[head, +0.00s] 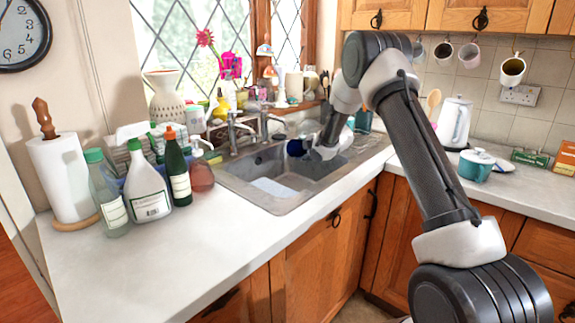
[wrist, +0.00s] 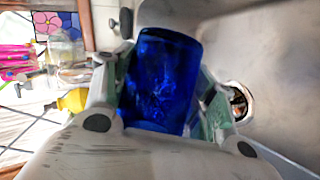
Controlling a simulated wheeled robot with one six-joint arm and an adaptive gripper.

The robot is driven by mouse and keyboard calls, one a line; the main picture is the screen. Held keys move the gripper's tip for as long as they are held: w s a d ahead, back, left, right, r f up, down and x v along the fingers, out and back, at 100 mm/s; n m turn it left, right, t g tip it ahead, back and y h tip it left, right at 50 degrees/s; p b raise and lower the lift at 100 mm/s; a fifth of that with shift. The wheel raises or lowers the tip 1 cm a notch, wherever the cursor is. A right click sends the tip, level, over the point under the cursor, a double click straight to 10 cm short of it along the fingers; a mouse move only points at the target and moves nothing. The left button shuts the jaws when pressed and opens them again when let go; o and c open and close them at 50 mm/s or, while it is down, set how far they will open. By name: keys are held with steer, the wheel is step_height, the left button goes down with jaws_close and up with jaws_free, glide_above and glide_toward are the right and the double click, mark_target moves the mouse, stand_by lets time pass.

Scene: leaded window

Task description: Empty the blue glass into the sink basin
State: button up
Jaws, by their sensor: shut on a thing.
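The blue glass (head: 295,148) is in my gripper (head: 312,150), above the sink basin (head: 272,186) in the head view. The wrist view shows the deep blue glass (wrist: 160,80) between the two fingers of my gripper (wrist: 163,92), which press on its sides. The glass looks tipped over on its side rather than upright. I cannot tell whether anything is left in it. The grey basin (wrist: 270,75) and its round drain (wrist: 238,102) show at the right of the wrist view. My gripper partly hides the glass in the head view.
Taps (head: 236,130) stand behind the basin. Bottles (head: 179,172) and a paper roll (head: 66,175) stand on the left counter. A teal pot (head: 476,165) and a white kettle (head: 455,122) are on the right counter. The front left counter is clear.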

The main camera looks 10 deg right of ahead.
mark_target(301, 149)
steer(key=shift+s+a+r+n, duration=0.25)
steer(key=shift+a+r+n, duration=0.05)
steer(key=shift+a, duration=0.05)
steer(key=shift+s+a+r+t+h+p, duration=0.15)
steer(key=shift+a+r+t+h+p, duration=0.15)
steer(key=shift+t, duration=0.1)
stand_by(0.3)
steer(key=shift+s+a+r+n+t+h+p, duration=0.2)
steer(key=shift+r+n+t+h+p, duration=0.2)
steer(key=shift+n+p, duration=0.4)
stand_by(0.6)
steer(key=shift+a+r+n, duration=0.1)
steer(key=shift+r+n, duration=0.05)
steer(key=shift+n, duration=0.15)
